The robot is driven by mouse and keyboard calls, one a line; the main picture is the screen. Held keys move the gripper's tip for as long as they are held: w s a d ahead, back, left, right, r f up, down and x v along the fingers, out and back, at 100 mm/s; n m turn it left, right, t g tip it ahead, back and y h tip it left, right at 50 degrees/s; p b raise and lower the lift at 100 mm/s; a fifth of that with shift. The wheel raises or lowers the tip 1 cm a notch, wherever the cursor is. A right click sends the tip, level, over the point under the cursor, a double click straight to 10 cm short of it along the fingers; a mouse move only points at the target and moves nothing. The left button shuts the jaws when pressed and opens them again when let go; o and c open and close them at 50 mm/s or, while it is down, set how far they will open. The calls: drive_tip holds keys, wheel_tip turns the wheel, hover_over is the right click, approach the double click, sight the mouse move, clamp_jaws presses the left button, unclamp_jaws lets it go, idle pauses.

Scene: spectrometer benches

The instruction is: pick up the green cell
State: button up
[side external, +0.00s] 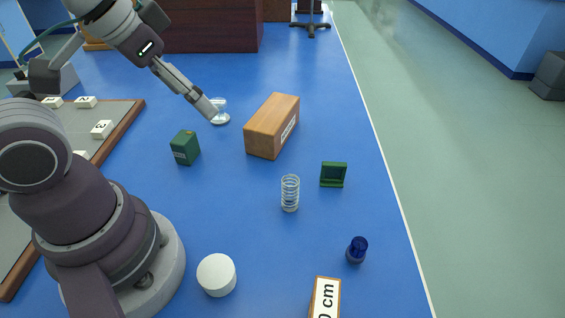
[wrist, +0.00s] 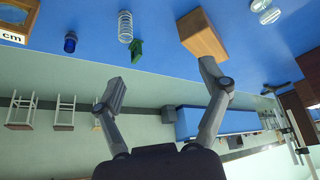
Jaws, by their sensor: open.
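Two green things are on the blue bench, and I cannot tell for sure which is the cell. One is a small dark green box (side external: 185,147) with a pale label, left of the wooden block in the side view. The other is a green piece with a dark recessed face (side external: 333,174), right of the coil; a green thing beside the coil also shows in the wrist view (wrist: 137,50). My gripper (side external: 212,114) is above the bench near a clear glass piece, apart from both green things. In the wrist view my gripper (wrist: 160,78) has its fingers spread with nothing between them.
A wooden block (side external: 272,126) lies between the two green things. A clear glass piece (side external: 219,112), a metal coil (side external: 290,193), a dark blue bottle (side external: 357,250), a white cylinder (side external: 216,274) and a block marked "cm" (side external: 325,298) stand around. A brown-edged board (side external: 119,132) lies left.

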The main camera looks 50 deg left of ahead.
drive_tip(key=shift+o, duration=0.2)
drive_tip(key=shift+a, duration=0.1)
drive_tip(key=m+g, duration=0.6)
drive_tip(key=m, duration=0.5)
approach(183, 136)
drive_tip(key=shift+s+d+f, duration=0.1)
drive_tip(key=shift+s+d, duration=0.2)
drive_tip(key=shift+d, duration=0.05)
drive_tip(key=shift+m, duration=0.4)
drive_tip(key=f, duration=1)
drive_tip(key=shift+a+f, duration=0.3)
drive_tip(key=shift+a, duration=0.05)
drive_tip(key=shift+w, duration=0.1)
drive_tip(key=c, duration=1.3)
